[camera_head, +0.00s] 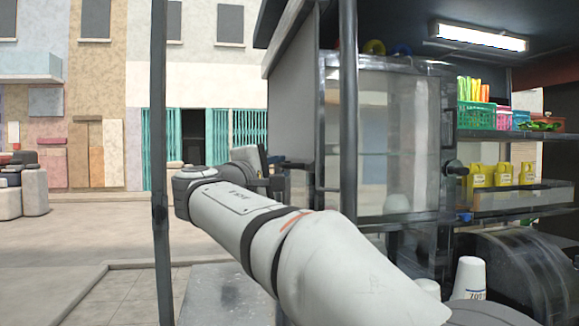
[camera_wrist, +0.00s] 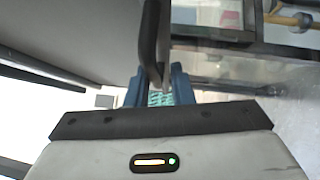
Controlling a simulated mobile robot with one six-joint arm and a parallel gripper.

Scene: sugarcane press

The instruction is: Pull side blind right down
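The side blind appears to be the grey panel (camera_head: 292,118) hanging upright at the stall's left side under the roof edge. In the wrist view a broad grey surface (camera_wrist: 75,35), likely the same blind, fills the upper left. A dark curved bar or handle (camera_wrist: 150,42) comes down from the top of that view. Its lower end lies between the blue fingers of my gripper (camera_wrist: 160,82). The fingers stand apart around it; whether they press on it is unclear. In the head view my arm reaches toward the blind's lower edge, and its wrist mostly hides the gripper.
Dark posts (camera_head: 348,110) and (camera_head: 160,150) stand near the arm. A clear-walled cabinet (camera_head: 405,140) is right of the blind. Shelves hold a green basket (camera_head: 476,117) and yellow bottles (camera_head: 503,174). White cups (camera_head: 470,275) stand lower right. Open pavement (camera_head: 75,240) lies left.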

